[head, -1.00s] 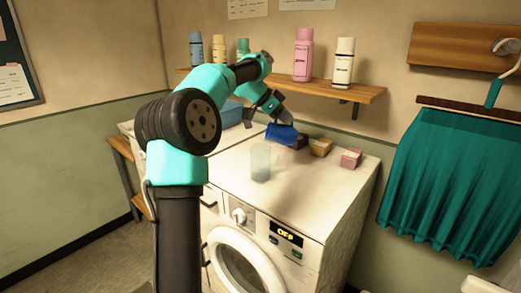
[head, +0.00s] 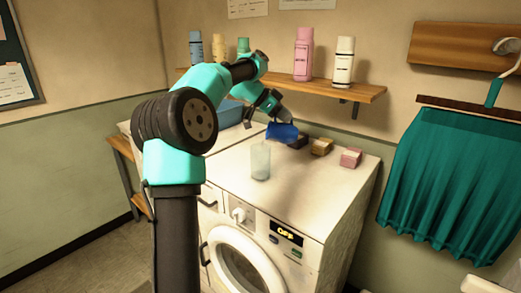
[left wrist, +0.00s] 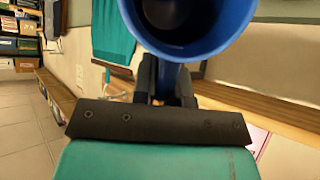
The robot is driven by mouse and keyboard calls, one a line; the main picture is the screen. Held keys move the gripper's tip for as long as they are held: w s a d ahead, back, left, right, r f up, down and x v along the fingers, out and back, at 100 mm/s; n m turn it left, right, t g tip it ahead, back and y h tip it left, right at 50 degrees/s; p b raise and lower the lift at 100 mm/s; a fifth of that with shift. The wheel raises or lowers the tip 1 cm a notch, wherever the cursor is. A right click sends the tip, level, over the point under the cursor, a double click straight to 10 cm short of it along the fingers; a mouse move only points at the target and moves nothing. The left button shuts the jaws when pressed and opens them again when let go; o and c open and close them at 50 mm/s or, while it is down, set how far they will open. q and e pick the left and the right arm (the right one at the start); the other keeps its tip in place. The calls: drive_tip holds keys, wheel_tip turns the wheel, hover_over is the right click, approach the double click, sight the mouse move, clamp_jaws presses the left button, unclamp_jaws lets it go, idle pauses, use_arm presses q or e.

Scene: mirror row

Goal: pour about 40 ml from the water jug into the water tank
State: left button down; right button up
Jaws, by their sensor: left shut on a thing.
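The blue water jug (head: 283,131) is held by my left gripper (head: 274,115) above the washing machine top. It looks tilted, with its left end above and just right of the water tank. The left wrist view shows the jug (left wrist: 190,50) close up, with its round blue rim and dark inside, between the gripper's fingers (left wrist: 165,85). The water tank (head: 260,162) is a clear, pale upright cylinder on the machine top, apart from the jug. I cannot make out a stream or the water level. My right gripper is in neither view.
Small boxes, one brown (head: 321,147) and one pink (head: 351,157), stand on the machine top to the right. A wooden shelf (head: 345,90) with several bottles runs along the wall behind. The front of the washing machine top (head: 290,195) is clear.

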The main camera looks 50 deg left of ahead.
use_arm(q)
drive_tip(key=shift+s+r, duration=0.1)
drive_tip(key=shift+r, duration=0.05)
idle(0.6)
drive_tip(key=shift+w+d+f+y, duration=0.3)
drive_tip(key=shift+w, duration=0.05)
drive_tip(key=shift+w+d+r+g+y+p, duration=0.3)
drive_tip(key=shift+w+d+g+y, duration=0.15)
drive_tip(key=shift+g, duration=0.45)
drive_tip(key=shift+w+g+y, duration=0.1)
drive_tip(key=shift+g+y, duration=0.25)
drive_tip(key=shift+g, duration=0.05)
drive_tip(key=shift+w+d, duration=0.1)
drive_tip(key=shift+r, duration=0.1)
drive_tip(key=shift+w+d+g+y, duration=0.25)
drive_tip(key=shift+g+y, duration=0.55)
drive_tip(key=shift+g, duration=0.1)
